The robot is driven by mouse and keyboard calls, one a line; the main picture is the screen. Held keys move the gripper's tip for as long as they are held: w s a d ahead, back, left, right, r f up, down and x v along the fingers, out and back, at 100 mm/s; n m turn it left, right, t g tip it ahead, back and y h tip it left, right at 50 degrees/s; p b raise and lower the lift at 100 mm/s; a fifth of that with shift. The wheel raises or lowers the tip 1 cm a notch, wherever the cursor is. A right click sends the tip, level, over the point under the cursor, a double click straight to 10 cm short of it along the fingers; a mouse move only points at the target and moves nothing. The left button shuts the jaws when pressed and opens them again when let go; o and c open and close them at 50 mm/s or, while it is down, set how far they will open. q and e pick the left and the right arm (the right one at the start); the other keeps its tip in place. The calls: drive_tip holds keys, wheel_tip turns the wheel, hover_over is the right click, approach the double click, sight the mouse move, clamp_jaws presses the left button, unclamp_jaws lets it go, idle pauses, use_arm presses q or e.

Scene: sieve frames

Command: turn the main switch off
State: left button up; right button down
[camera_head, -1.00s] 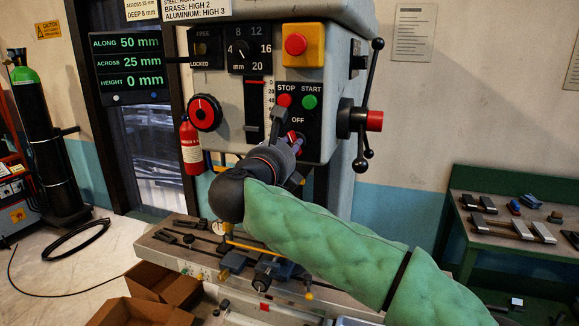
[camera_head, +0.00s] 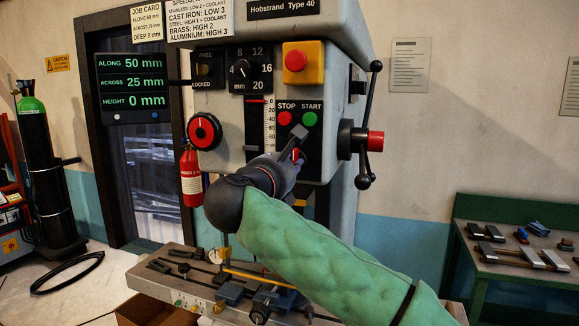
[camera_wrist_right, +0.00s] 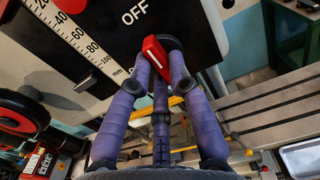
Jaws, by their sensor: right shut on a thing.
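The main switch is a red handle (camera_wrist_right: 157,68) with a white line, on a round black base on the machine's dark panel, near the word OFF. In the head view only a little red of the switch (camera_head: 299,154) shows behind my fingers. My right gripper (camera_wrist_right: 160,56) is shut on the red handle, with purple fingers on both sides of it. In the head view my right gripper (camera_head: 297,145) reaches up to the panel from below, and its fingers hide the OFF label. My left gripper is not in view.
Red STOP (camera_head: 285,118) and green START (camera_head: 309,119) buttons sit just above the switch. A yellow emergency-stop box (camera_head: 303,62) is higher up. A black lever handle with a red hub (camera_head: 375,141) stands out on the right. The machine table (camera_head: 200,275) with parts lies below.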

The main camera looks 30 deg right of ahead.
drive_tip(key=shift+f, duration=0.15)
drive_tip(key=c, duration=1.1)
unclamp_jaws()
drive_tip(key=shift+c, duration=0.2)
drive_tip(key=shift+a, duration=0.1)
drive_tip(key=v, duration=1.2)
